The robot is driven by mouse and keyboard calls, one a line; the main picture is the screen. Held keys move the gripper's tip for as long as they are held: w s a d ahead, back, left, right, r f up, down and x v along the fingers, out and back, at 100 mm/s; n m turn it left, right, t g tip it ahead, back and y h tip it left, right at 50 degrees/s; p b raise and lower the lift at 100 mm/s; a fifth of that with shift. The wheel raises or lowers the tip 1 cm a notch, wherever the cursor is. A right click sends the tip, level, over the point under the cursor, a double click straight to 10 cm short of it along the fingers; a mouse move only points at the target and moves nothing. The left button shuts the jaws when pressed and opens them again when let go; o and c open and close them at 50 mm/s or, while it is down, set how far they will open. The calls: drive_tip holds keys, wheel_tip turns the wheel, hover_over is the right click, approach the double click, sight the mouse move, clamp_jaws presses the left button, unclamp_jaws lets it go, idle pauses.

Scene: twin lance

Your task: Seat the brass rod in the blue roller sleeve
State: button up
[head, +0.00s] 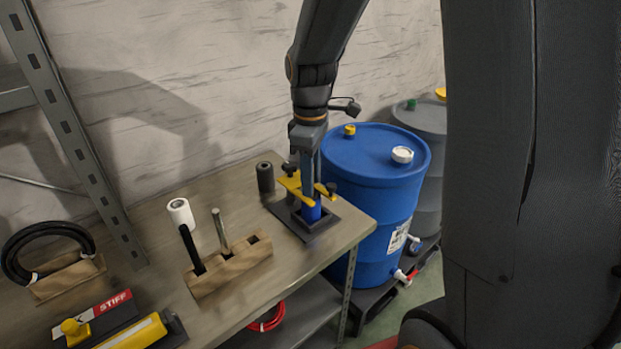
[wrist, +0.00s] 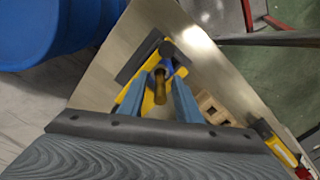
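The blue roller sleeve (head: 311,213) stands in a dark base with a yellow clamp (head: 291,186) near the table's right corner; a bit of its blue (wrist: 168,67) shows in the wrist view. The brass rod (wrist: 160,88) stands up from the sleeve's place, its near end toward the wrist camera. In the head view the rod is hidden by my gripper (head: 311,178). My gripper (wrist: 160,92) is around the rod, with gaps visible between the rod and both fingers. How deep the rod sits in the sleeve cannot be told.
A wooden block (head: 228,268) holds a black rod (head: 190,250) and a greyish rod (head: 220,230). A black cylinder (head: 265,177) and a white roll (head: 181,213) stand nearby. A blue drum (head: 375,185) is beyond the table's right edge.

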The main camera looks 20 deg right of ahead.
wheel_tip(320, 180, up, 12)
drive_tip(key=b, duration=0.2)
drive_tip(key=shift+b, duration=0.3)
idle(0.3)
